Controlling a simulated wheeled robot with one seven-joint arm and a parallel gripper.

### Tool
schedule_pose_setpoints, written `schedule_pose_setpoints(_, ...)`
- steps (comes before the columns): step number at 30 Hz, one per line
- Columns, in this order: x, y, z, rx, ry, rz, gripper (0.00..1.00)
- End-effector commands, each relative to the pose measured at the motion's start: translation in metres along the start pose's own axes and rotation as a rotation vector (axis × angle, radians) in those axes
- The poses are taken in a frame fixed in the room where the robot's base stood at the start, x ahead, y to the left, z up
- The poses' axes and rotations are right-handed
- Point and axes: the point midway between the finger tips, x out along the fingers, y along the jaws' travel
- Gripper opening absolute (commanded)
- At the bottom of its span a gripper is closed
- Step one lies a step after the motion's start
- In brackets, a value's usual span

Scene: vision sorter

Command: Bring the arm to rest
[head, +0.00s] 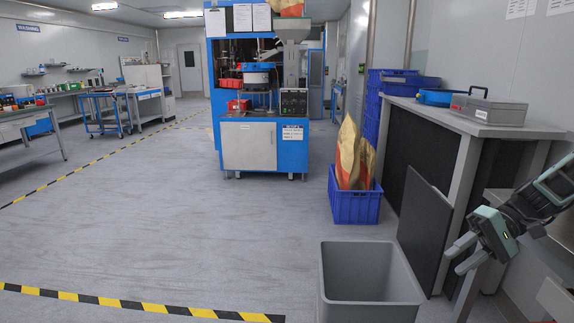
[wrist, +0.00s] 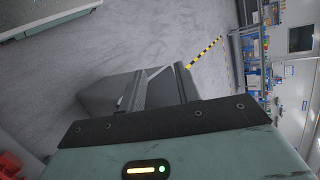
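My gripper (head: 455,260) is at the right of the head view, in front of the grey counter. My arm reaches in from the right edge and bends down to the left. The two fingers stand apart with nothing held between them. In the wrist view my gripper (wrist: 159,78) also shows a clear gap between its fingers. The grey bin shows behind the fingers there.
An open grey bin (head: 370,285) stands on the floor left of my gripper. A dark panel (head: 425,225) leans by the counter (head: 455,120). A blue crate (head: 354,208) holds gold bags. A blue machine (head: 262,150) stands farther back.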

Motion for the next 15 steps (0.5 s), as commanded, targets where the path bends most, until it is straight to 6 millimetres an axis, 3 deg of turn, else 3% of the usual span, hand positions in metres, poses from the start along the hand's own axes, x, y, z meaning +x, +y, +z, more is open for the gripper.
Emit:
schedule_pose_setpoints(6, 0.043, -0.004, 0.038, 0.026, 0.014, 0.430, 0.33)
schedule_pose_setpoints(10, 0.052, -0.005, 0.062, -0.017, 0.108, 0.681, 0.33)
schedule_pose_setpoints(15, 0.055, -0.012, 0.082, -0.108, 0.242, 0.849, 0.33)
